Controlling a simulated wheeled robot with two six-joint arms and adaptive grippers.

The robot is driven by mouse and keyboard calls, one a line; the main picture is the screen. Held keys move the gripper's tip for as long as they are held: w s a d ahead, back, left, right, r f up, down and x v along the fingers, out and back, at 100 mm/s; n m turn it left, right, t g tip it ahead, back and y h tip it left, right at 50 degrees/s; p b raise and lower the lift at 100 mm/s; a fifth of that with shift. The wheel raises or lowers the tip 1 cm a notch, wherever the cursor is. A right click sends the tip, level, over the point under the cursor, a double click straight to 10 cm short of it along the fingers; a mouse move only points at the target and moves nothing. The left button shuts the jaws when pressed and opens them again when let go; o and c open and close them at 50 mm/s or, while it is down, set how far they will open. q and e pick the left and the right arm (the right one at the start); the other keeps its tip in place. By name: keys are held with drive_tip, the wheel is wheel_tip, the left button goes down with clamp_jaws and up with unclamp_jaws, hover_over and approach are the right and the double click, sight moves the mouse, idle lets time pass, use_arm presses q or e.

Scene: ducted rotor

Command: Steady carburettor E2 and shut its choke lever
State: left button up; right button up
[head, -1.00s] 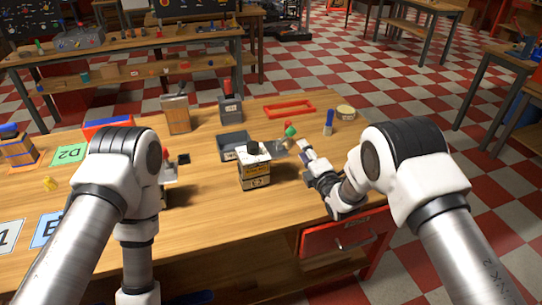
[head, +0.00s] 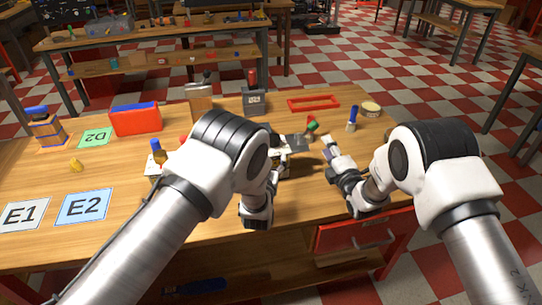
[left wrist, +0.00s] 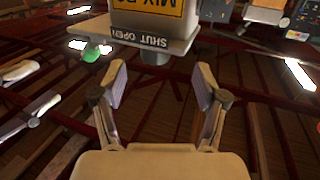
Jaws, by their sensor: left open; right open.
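The carburettor (left wrist: 147,15), a grey body with a yellow label, shows at the top of the left wrist view. Its plate (left wrist: 120,37) reads SHUT and OPEN, upside down. A green ball (left wrist: 91,55) shows beside the plate; I cannot tell whether it is the choke lever's knob. My left gripper (left wrist: 160,82) is open, its fingers apart with nothing visible between them, near the carburettor. In the head view my left arm hides most of that spot. My right gripper (head: 329,147) is open, right of a grey plate (head: 292,143) and a green knob (head: 311,125).
A red frame (head: 313,102), a grey box (head: 254,101) and a round tin (head: 371,109) stand at the back. A blue-handled tool (head: 352,117) is right of my right gripper.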

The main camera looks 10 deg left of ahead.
use_arm(q)
drive_tip(key=w, duration=0.8)
drive_tip(key=shift+w+d+r, duration=0.15)
drive_tip(key=shift+w+r, duration=0.05)
drive_tip(key=shift+r, duration=0.05)
clamp_jaws()
idle(0.5)
